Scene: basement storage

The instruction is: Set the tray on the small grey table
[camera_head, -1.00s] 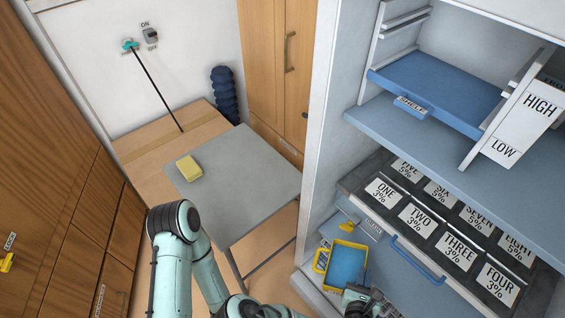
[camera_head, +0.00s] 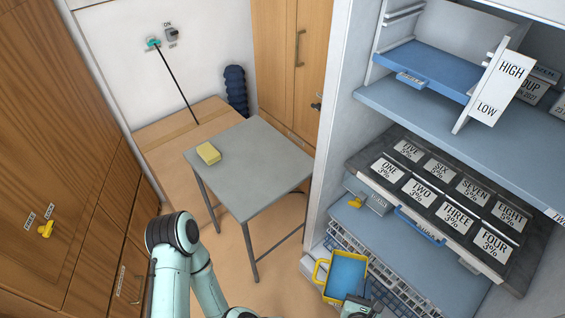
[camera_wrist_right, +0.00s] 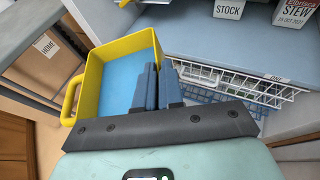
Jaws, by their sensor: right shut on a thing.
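The tray (camera_head: 347,272) is a small yellow box with a blue inside floor and a yellow loop handle on its left side. My right gripper (camera_head: 357,300) is shut on its near right wall and holds it off the floor. In the right wrist view the tray (camera_wrist_right: 88,92) sits left of and beyond the dark fingers (camera_wrist_right: 158,88), which close over its wall. The small grey table (camera_head: 265,185) stands to the left of the tray, apart from it. A yellow block (camera_head: 208,153) lies near its left corner. My left gripper is out of view.
The open shelving unit (camera_head: 335,170) rises on the right, with a dark slab (camera_head: 440,215) of labelled cards and a wire basket (camera_head: 385,285) below. Wooden cabinets (camera_head: 60,120) line the left. Most of the tabletop is bare.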

